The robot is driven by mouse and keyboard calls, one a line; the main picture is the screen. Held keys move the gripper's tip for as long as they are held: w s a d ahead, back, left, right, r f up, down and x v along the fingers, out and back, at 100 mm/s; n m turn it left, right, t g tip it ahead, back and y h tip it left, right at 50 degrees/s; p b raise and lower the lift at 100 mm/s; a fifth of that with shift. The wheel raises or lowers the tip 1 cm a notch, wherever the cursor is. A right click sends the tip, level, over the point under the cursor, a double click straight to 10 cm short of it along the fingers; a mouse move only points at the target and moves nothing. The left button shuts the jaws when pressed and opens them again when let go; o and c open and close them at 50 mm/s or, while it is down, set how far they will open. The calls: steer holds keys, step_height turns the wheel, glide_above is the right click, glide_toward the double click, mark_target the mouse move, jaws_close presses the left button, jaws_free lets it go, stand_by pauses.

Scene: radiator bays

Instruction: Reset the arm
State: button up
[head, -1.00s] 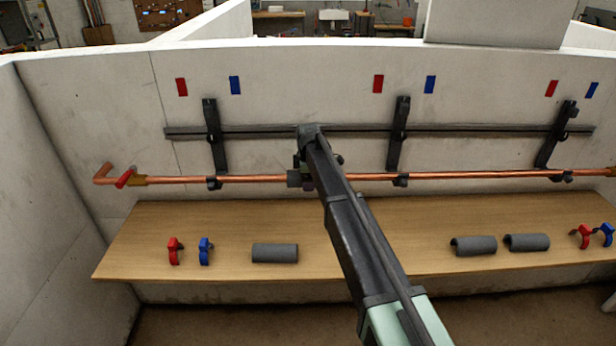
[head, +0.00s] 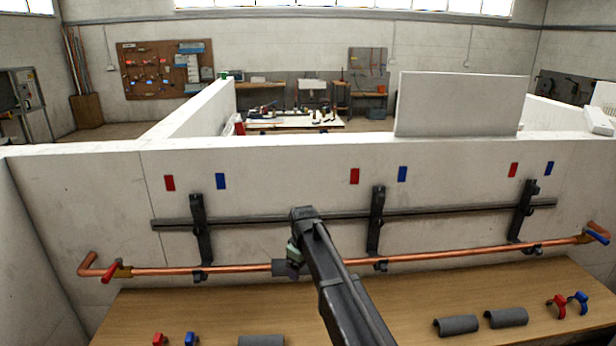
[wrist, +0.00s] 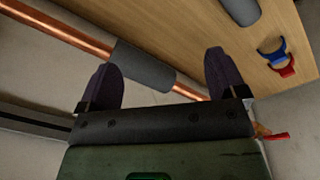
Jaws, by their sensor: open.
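My gripper (head: 293,264) is at the copper pipe in the head view, on the left half of the wall. In the wrist view my gripper (wrist: 160,66) is open, its two dark fingers spread wide and nothing clamped between them. A grey sleeve (wrist: 145,65) sits on the copper pipe (wrist: 70,34) beyond the fingers. My arm reaches up from the bottom of the head view and hides part of the pipe and bench.
A wooden bench (head: 420,305) runs below the pipe. Grey half-shells (head: 456,325) and red clips (head: 557,306) and blue clips (head: 579,303) lie on it. A dark rail (head: 330,218) with upright brackets is on the wall. A red-handled valve (head: 109,272) is at the pipe's left end.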

steer(key=s+d+m, duration=0.3)
steer(key=s+d, duration=0.3)
steer(key=s, duration=0.4)
steer(key=s+d+m, duration=0.4)
steer(key=s+d, duration=0.3)
steer(key=s, duration=0.2)
steer(key=s+d+f+m+g+b, duration=0.1)
steer(key=s+d+m, duration=0.2)
steer(key=s+d, duration=0.4)
steer(key=shift+s+d+m, duration=0.25)
steer(key=shift+s+m, duration=0.05)
steer(key=shift+s, duration=1.5)
